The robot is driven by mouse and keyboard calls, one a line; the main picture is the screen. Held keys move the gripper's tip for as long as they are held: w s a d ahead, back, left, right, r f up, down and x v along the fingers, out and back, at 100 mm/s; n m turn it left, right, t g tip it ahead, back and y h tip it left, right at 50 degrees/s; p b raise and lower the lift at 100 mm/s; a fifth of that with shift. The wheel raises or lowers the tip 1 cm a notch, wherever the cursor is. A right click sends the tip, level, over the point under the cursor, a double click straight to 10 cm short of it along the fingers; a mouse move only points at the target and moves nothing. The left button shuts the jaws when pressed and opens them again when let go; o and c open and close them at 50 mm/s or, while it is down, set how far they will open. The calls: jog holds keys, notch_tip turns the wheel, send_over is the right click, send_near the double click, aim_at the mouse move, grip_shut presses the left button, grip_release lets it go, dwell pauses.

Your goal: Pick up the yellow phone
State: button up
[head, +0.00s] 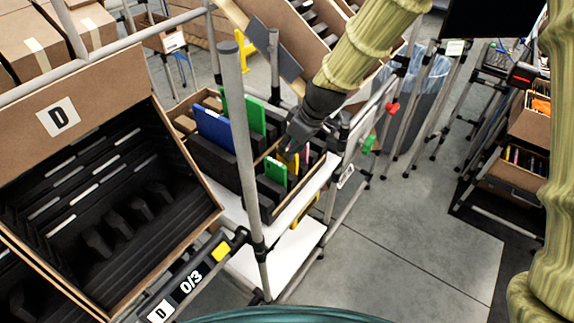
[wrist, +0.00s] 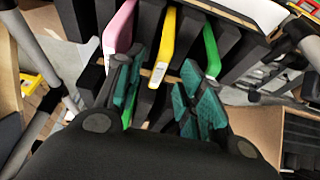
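The yellow phone (wrist: 164,50) stands on edge in a dark slotted holder, seen in the wrist view. A pink phone (wrist: 118,30) stands to its left and a green phone (wrist: 210,48) to its right. My gripper (wrist: 164,62) is open, its teal-padded fingers on either side of the yellow phone's near end. Gaps show between the pads and the phone, and nothing is held. In the head view my gripper (head: 291,151) reaches down into the carton and partly hides the phones there.
A carton marked D (head: 190,170) lies left. Open floor (head: 420,240) is on the right.

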aim_at(288, 150)
jog(key=shift+p+x, duration=0.45)
jog(key=shift+x, duration=1.45)
jog(key=shift+w, duration=0.1)
jog(key=shift+r, duration=0.1)
jog(key=shift+c, duration=0.2)
grip_shut()
